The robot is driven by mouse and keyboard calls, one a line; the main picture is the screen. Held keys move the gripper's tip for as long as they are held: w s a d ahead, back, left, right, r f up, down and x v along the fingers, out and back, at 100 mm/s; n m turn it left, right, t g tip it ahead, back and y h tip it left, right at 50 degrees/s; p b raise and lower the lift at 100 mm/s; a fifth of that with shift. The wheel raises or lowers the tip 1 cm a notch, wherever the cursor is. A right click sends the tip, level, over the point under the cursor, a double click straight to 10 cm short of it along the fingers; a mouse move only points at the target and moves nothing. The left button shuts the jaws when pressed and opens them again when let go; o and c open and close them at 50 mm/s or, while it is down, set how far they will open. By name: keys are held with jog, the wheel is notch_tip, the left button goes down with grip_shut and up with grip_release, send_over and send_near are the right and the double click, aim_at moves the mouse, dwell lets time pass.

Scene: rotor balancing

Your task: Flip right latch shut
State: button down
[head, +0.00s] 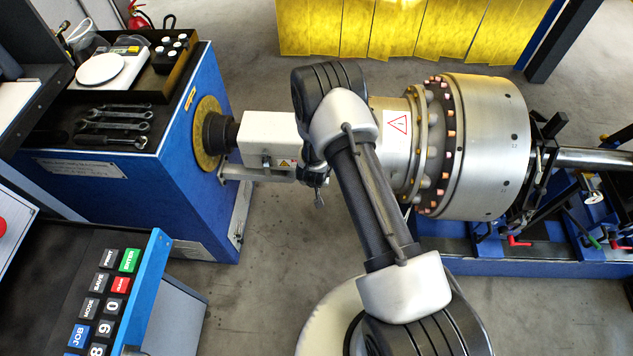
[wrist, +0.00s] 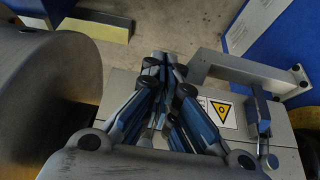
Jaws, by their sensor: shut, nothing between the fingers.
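A latch with a blue lever (wrist: 261,112) is on the side of the white guard (head: 268,138), beside a yellow warning label. In the head view this latch (head: 266,162) is a small dark piece left of the label. I cannot tell whether it is open or shut. My gripper (wrist: 162,68) is shut and empty, over the guard in the wrist view. The latch is to its right, apart from the fingers. In the head view my arm covers most of the gripper and the guard's right end, so a second latch there cannot be made out.
The large steel rotor (head: 487,147) with copper-coloured bolts is right of my arm. The blue drive cabinet (head: 185,165) stands left of the guard. A control panel (head: 100,300) is at the lower left. Grey floor (head: 270,255) below the guard is clear.

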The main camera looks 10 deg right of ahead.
jog(key=shift+r, duration=0.15)
jog(key=shift+r+p, duration=0.7)
jog(key=shift+p, duration=0.05)
jog(key=shift+s+f, duration=0.1)
jog(key=shift+s, duration=0.05)
